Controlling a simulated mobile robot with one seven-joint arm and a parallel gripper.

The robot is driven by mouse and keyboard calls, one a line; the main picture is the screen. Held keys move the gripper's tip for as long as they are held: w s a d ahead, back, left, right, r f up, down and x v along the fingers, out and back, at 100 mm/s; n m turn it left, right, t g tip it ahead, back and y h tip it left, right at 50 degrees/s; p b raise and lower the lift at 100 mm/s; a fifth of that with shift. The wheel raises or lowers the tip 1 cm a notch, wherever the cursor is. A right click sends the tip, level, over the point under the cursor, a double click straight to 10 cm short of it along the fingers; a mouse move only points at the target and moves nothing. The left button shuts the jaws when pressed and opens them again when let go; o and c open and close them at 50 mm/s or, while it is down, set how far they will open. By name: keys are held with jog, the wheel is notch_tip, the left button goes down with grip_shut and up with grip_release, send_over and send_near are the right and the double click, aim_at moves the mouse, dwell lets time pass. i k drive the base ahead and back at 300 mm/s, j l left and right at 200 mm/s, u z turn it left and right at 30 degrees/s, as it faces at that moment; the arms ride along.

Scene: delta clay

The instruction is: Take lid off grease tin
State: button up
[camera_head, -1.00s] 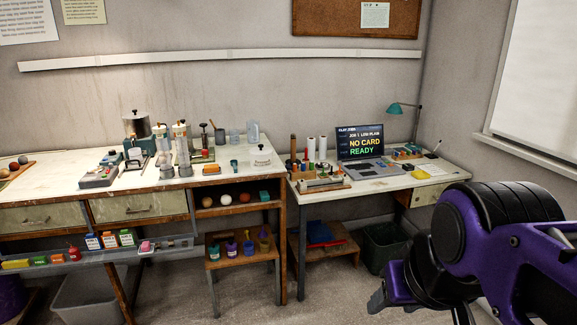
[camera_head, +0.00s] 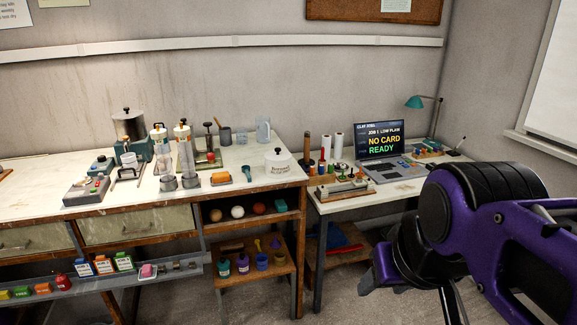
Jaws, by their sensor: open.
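A small white round tin (camera_head: 279,163) with a dark knob on its lid stands near the right front corner of the long white-topped bench. It looks like the grease tin, but its label is too small to read. The lid appears to be on it. My gripper (camera_head: 412,284) is at the lower right, on my purple and black arm. It is open and appears empty, well apart from the tin and nearer the camera. Part of the gripper is cut off by the lower picture edge.
A lower desk with a laptop (camera_head: 384,139) adjoins on the right. A wooden stool (camera_head: 252,271) stands below the bench.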

aim_at(305, 167)
jog(key=i+l+u, duration=0.3)
jog(key=i+l, duration=0.3)
jog(key=i, duration=0.15)
jog(key=i+l+u, duration=0.3)
jog(key=i+l, duration=0.45)
